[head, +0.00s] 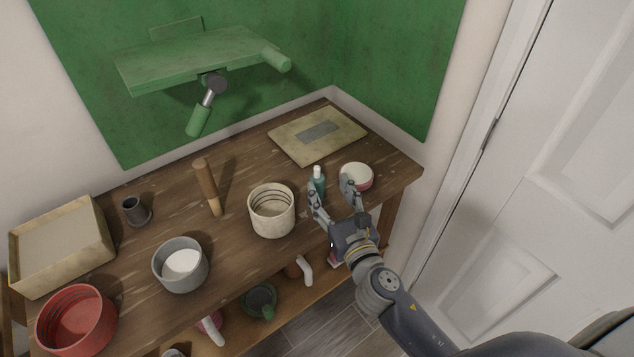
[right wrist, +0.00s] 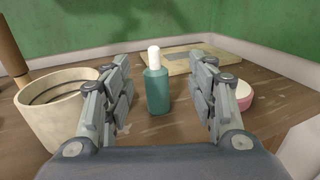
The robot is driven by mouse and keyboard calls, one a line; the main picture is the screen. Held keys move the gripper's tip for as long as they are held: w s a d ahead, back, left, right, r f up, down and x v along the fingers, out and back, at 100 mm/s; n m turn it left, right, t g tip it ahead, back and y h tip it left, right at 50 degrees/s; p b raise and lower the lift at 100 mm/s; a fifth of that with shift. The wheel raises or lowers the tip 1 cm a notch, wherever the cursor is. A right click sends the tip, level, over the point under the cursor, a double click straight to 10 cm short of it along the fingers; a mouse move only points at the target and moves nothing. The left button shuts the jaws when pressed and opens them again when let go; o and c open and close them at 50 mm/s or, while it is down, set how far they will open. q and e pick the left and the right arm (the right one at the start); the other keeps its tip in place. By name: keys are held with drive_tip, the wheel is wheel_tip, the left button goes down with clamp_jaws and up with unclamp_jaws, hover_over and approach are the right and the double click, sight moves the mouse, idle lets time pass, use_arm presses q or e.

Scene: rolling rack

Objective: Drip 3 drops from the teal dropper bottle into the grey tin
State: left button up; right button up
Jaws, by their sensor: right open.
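The teal dropper bottle (head: 317,183), with a white cap, stands upright on the wooden bench. In the right wrist view the bottle (right wrist: 157,92) shows in the gap between my fingers, apart from both. My right gripper (head: 329,187) is open and empty; its left finger partly covers the bottle in the head view. A round grey tin (head: 163,276) with something white inside stands toward the bench's front left. A smaller dark grey cup (head: 136,213) stands behind it. My left gripper is not in view.
A ribbed cream pot (head: 272,220) stands left of the bottle, and a pink-and-white bowl (head: 357,183) just right. A wooden peg (head: 208,190), a red pot (head: 76,328), a cream box (head: 62,270) and a flat board (head: 285,148) are also on the bench. A green shelf (head: 190,62) overhangs the back.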

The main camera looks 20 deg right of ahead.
sight(318, 176)
drive_tip(key=shift+w+a+f+p, duration=0.1)
drive_tip(key=shift+w+a+p, duration=0.1)
drive_tip(key=shift+w, duration=0.95)
drive_tip(key=shift+w+a+f+p, duration=0.1)
drive_tip(key=shift+w+a+p, duration=0.05)
drive_tip(key=shift+w, duration=1)
drive_tip(key=shift+w+a+p, duration=0.15)
drive_tip(key=shift+w+p, duration=0.05)
drive_tip(key=shift+w, duration=0.95)
drive_tip(key=shift+s, duration=0.1)
drive_tip(key=shift+c, duration=0.4)
drive_tip(key=c, duration=1.1)
